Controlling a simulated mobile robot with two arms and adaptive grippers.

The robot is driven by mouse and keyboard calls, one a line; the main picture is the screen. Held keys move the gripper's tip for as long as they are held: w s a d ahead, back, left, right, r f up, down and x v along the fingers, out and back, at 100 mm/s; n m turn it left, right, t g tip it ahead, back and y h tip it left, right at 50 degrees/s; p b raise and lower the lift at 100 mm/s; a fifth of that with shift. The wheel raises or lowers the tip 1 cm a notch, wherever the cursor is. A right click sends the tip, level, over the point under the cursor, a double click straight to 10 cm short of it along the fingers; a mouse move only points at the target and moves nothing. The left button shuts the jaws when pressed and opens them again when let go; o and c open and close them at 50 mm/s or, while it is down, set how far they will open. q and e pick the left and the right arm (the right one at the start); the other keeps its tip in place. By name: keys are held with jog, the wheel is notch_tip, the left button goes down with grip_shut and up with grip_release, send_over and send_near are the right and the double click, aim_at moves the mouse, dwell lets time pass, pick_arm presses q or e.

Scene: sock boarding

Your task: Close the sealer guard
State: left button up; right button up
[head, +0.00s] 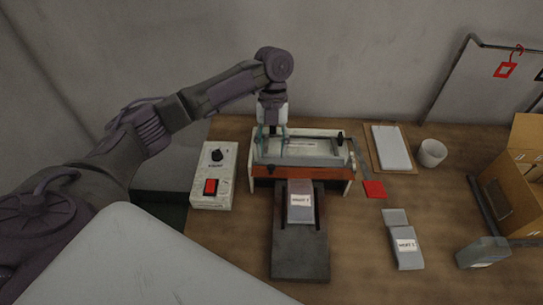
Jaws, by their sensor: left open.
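The sealer (344,182) stands at the back middle of the table, a white-sided frame with a brown front bar. Its guard (305,148) looks like a clear panel on top; its exact angle is hard to tell. My left gripper (270,150) points down at the left end of the guard, with its fingers apart. I cannot tell whether a finger touches the guard. A labelled grey packet (301,201) lies on the dark stand (300,258) in front of the sealer. My right gripper is out of the picture.
A control box (213,175) with a knob and red switch sits left of the sealer. To the right are a white pad (391,147), a cup (432,152), a red card (374,189), grey packets (407,247) and a cardboard box (515,180).

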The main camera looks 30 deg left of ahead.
aim_at(271, 166)
pick_arm(q)
jog(key=shift+p+x, duration=0.35)
jog(key=shift+x, duration=1.55)
grip_shut()
